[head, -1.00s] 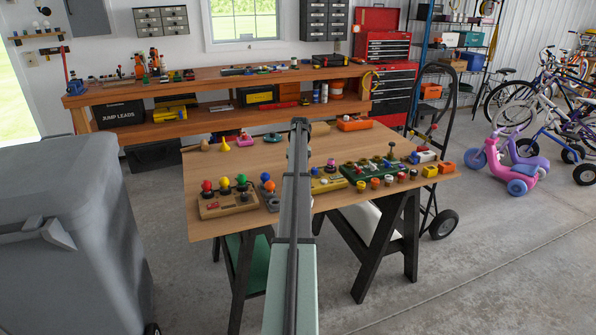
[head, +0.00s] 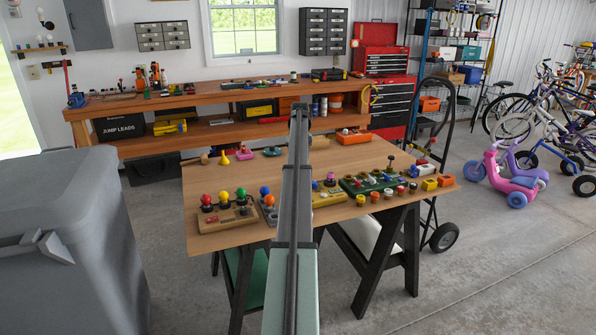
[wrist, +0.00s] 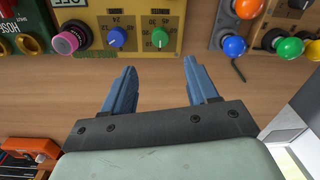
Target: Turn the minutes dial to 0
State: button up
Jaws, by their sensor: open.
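A yellow panel (head: 326,199) with knobs stands on the wooden table, partly hidden behind my arm in the head view. In the wrist view the yellow panel (wrist: 135,40) is at the top, cut off by the edge. It carries a blue dial (wrist: 117,37) and a green dial (wrist: 160,38) with printed numbers around them, and a magenta knob (wrist: 66,43) at its left. My gripper (wrist: 158,64) has blue fingers, spread apart and empty, over bare wood just short of the panel. The fingers are not distinguishable in the head view.
A green panel (head: 372,183) with several coloured buttons is right of the yellow one. A wooden joystick board (head: 229,219) is at the left. An orange box (wrist: 30,148) shows in the wrist view. The table's front left (head: 205,242) is bare.

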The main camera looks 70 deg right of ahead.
jog(key=shift+r, duration=1.15)
